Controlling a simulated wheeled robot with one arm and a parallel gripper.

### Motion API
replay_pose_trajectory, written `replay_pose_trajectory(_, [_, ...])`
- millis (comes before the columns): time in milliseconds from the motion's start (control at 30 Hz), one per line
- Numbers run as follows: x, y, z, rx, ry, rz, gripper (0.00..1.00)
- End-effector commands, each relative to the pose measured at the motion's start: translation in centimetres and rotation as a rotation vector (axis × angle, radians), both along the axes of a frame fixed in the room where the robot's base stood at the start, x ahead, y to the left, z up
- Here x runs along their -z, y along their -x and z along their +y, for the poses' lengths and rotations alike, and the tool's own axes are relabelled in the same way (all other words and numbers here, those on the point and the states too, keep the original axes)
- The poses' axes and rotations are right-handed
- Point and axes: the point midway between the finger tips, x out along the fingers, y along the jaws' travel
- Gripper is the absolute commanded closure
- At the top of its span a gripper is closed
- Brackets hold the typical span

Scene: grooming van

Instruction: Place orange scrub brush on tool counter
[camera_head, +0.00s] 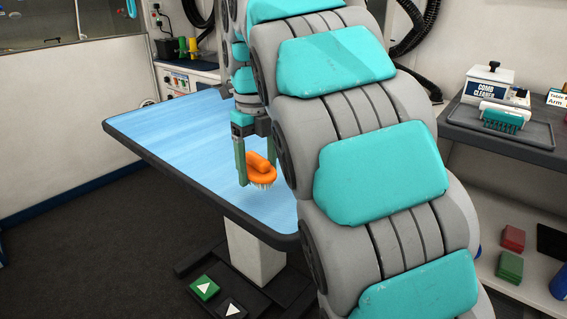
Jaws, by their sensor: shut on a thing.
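The orange scrub brush (262,169) is between the two green fingers of my gripper (257,174), with its pale bristles pointing down. My gripper is shut on it. The brush appears over the blue table top (180,130), near its front edge; I cannot tell if the bristles touch the surface. Two counters show: a dark grey one (480,137) at the right, and one at the back left (195,65). I cannot tell which is the tool counter. My arm hides the middle of the scene and the table's right part.
On the right counter a comb cleaner box (488,86) stands behind a tray with a teal comb-like tool (503,116). Red (512,238) and green (509,266) blocks lie on a shelf below. Foot pedals (204,288) are on the floor by the table's post.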

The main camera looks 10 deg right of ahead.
Motion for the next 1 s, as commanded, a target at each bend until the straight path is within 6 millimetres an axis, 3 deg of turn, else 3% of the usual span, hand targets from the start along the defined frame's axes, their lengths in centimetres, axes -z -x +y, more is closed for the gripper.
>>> replay_pose_trajectory(100, [0.0, -1.7, -2.2, 0.002, 0.000, 0.001, 0.87])
replay_pose_trajectory(300, [0.0, -3.3, -4.4, 0.001, 0.000, 0.001, 0.87])
replay_pose_trajectory(733, [0.0, -4.8, -6.6, 0.001, 0.000, 0.001, 0.87])
replay_pose_trajectory(1000, [2.0, -4.5, -6.3, -0.001, 0.000, 0.003, 0.87])
